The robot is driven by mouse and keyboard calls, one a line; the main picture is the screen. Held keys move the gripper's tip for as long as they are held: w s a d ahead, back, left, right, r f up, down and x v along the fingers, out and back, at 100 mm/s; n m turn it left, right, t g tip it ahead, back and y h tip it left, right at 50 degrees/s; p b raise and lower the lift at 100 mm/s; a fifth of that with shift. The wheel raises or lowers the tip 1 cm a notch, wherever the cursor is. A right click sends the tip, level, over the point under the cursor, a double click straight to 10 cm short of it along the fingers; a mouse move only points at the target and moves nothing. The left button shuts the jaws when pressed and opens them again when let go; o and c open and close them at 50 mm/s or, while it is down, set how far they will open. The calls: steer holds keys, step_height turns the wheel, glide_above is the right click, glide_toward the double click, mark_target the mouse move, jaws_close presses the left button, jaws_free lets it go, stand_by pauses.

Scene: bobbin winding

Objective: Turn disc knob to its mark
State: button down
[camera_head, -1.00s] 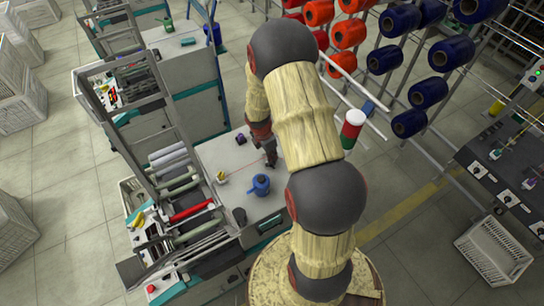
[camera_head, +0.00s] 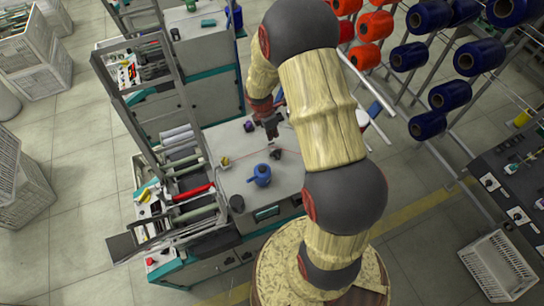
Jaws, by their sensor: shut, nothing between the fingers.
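My gripper (camera_head: 271,136) is shut and empty, low over the grey top of the winding machine (camera_head: 236,182). A small dark piece (camera_head: 276,153) shows just below its fingertips. I cannot tell whether that piece is the disc knob, or whether my gripper touches it. No mark for a knob can be made out at this size. My arm crosses the right of the machine top and hides part of it.
On the machine top stand a blue pot (camera_head: 261,174), a small purple piece (camera_head: 249,126), a small yellow piece (camera_head: 225,161) and a dark cup (camera_head: 237,203). Rollers (camera_head: 183,165) and a frame lie left. A thread-spool rack (camera_head: 408,52) stands right, a white crate (camera_head: 497,268) lower right.

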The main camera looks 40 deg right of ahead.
mark_target(277, 156)
steer(key=w+a+f+b, duration=0.2)
steer(key=w+a+b, duration=0.1)
steer(key=a+b, duration=0.8)
steer(key=shift+m+g+h, duration=0.3)
steer(key=shift+m+g, duration=0.1)
steer(key=shift+g, duration=0.1)
steer(key=s+d+f+b, duration=0.1)
steer(key=f, duration=0.1)
steer(key=s+d+f+b, duration=0.1)
steer(key=s+f, duration=0.1)
steer(key=f, duration=0.1)
steer(key=s+d+f+b, duration=0.1)
steer(key=f, duration=0.1)
steer(key=shift+s+d+f, duration=0.2)
steer(key=shift+d+f, duration=0.1)
steer(key=shift+d, duration=0.05)
steer(key=d, duration=0.3)
steer(key=shift+s+f, duration=0.3)
steer(key=shift+f, duration=0.05)
steer(key=shift+s+d, duration=0.15)
steer(key=shift+d, duration=0.45)
steer(key=shift+d+r+p, duration=0.1)
steer(key=shift+r+p, duration=0.1)
steer(key=shift+p, duration=0.15)
steer(key=shift+s+d+p, duration=0.1)
steer(key=shift+p, duration=0.25)
steer(key=shift+y, duration=0.4)
